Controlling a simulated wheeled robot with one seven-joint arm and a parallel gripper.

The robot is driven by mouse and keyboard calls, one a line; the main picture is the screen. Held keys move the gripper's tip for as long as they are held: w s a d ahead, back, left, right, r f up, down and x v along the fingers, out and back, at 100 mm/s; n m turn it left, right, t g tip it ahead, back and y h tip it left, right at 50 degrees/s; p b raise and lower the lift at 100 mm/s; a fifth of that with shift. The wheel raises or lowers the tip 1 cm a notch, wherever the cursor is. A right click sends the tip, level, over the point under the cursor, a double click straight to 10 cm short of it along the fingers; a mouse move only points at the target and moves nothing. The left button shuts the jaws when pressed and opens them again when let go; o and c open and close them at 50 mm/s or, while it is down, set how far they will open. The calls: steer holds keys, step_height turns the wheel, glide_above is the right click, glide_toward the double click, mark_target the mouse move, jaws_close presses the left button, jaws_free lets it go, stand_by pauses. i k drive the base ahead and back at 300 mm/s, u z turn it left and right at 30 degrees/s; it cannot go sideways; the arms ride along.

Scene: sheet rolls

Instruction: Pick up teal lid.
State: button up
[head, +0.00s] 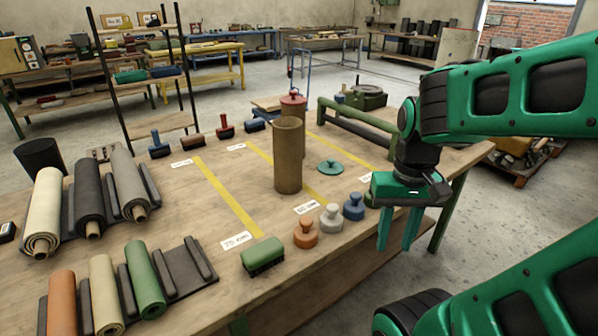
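The teal lid (331,167) lies flat on the wooden table, with a small knob on top. It is right of a tall brown tube and close to a yellow stripe. My gripper (396,244) hangs at the table's front right edge, to the right of and nearer than the lid. Its two teal fingers point down and stand apart, with nothing visible between them. The gripper is clear of the lid, and the lid is fully in view.
The brown tube (288,158) stands left of the lid, before a red-topped canister (293,104). Orange (305,235), white (331,217) and blue (353,206) knobbed pieces line the front edge. A green rail (358,115) stands behind. Sheet rolls (88,195) fill the left.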

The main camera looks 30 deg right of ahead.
mark_target(330, 167)
steer(key=u, duration=2.65)
steer(key=k, duration=1.7)
steer(key=z, duration=1.8)
steer(key=i, duration=0.1)
steer(key=z, duration=0.7)
